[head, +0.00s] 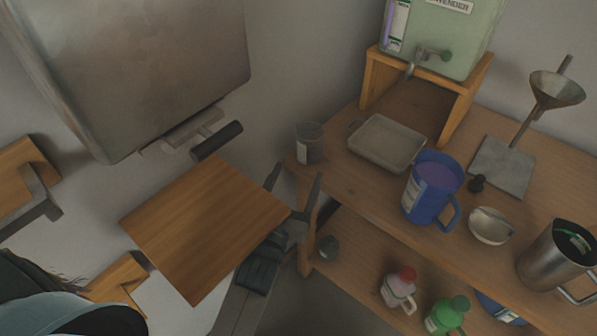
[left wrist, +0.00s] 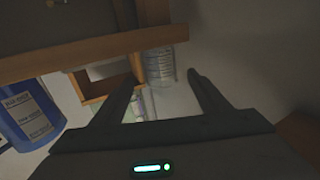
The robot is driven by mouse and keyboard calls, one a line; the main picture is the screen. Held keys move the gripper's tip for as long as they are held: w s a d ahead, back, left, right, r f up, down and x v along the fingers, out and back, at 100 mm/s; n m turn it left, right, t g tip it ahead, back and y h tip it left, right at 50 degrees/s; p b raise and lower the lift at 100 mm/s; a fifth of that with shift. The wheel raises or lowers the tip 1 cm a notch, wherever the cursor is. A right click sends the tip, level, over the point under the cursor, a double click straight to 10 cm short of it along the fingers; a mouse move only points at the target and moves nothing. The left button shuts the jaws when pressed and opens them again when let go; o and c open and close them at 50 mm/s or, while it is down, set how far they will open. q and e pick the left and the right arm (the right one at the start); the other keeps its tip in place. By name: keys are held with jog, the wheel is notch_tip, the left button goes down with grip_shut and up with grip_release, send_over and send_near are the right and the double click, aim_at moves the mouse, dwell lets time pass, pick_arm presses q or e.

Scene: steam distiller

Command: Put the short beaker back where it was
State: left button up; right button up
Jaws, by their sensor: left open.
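A small clear glass beaker (head: 310,143) with a pale label stands upright at the left corner of the wooden workbench (head: 345,182). I take it to be the short beaker. My left gripper (head: 294,182) is open and empty, its two fingers pointing up toward the beaker from just below it in the head view. In the left wrist view a clear beaker (left wrist: 159,66) shows beyond and between the open fingertips (left wrist: 162,78), apart from them. A wooden bar partly covers its top there. My right gripper is not in view.
A shallow tray (head: 387,142) lies right of the beaker, with a blue jug (head: 434,187) beyond. A green dispenser (head: 440,40) stands on a wooden stand at the back. A lower shelf holds a dark round object (head: 328,247) and bottles. A wooden panel (head: 205,228) is left of my gripper.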

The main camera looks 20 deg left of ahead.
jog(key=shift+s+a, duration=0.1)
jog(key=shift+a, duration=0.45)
pick_arm(q)
jog(key=s+d+f+m+g+h, duration=0.1)
jog(key=s+f+g, duration=0.2)
jog(key=f, duration=1.1)
jog(key=s+d+f+m+g+h, duration=0.1)
jog(key=s+f+g, duration=0.3)
jog(key=f, duration=1.1)
jog(key=s+a+f+g, duration=0.2)
jog(key=s+f+g, duration=0.1)
jog(key=s+f, duration=0.7)
jog(key=s+a+f+g, duration=0.2)
jog(key=s+f+g, duration=0.2)
jog(key=s+f, duration=0.7)
jog(key=shift+s+a+f+m, duration=0.3)
jog(key=shift+a+f+m, duration=0.1)
jog(key=shift+f, duration=0.45)
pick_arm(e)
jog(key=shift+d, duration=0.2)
